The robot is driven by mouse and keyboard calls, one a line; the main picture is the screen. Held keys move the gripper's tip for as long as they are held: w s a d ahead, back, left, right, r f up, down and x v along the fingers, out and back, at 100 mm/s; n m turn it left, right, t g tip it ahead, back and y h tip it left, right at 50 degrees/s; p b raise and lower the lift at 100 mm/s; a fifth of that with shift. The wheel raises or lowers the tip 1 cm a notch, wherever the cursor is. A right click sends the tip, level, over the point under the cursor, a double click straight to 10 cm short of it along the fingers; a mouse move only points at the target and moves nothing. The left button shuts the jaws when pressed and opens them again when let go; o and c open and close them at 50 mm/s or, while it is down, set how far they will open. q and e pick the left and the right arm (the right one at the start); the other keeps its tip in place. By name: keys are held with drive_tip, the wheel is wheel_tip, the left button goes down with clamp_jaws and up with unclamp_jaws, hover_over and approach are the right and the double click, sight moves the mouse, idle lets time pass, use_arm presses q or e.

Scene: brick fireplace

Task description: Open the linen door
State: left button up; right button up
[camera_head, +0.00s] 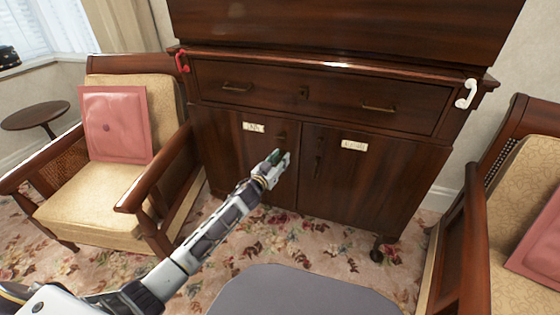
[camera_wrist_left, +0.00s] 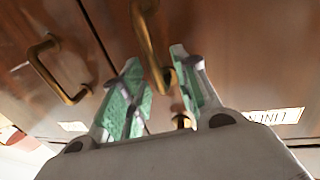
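The dark wooden cabinet has two lower doors side by side. The left one is the linen door (camera_head: 228,150), with a white label (camera_head: 253,127); in the left wrist view the label (camera_wrist_left: 275,116) appears upside down and reads as linen. My left gripper (camera_head: 277,157) is in front of this door near its inner edge. In the left wrist view the gripper (camera_wrist_left: 158,98) is open, its green-padded fingers on either side of the lower end of a brass handle (camera_wrist_left: 150,40). I cannot tell whether they touch it. Both doors look shut. My right gripper is out of view.
The right door (camera_head: 375,185) has its own label (camera_head: 354,145) and handle (camera_wrist_left: 50,70). A drawer (camera_head: 330,95) is above. Cushioned armchairs (camera_head: 85,200) (camera_head: 505,250) flank the cabinet, the left one close to the linen door. Patterned carpet (camera_head: 270,235) lies in front.

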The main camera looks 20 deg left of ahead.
use_arm(q)
drive_tip(key=shift+c, duration=0.5)
clamp_jaws()
drive_tip(key=shift+s, duration=0.15)
drive_tip(key=shift+s, duration=0.1)
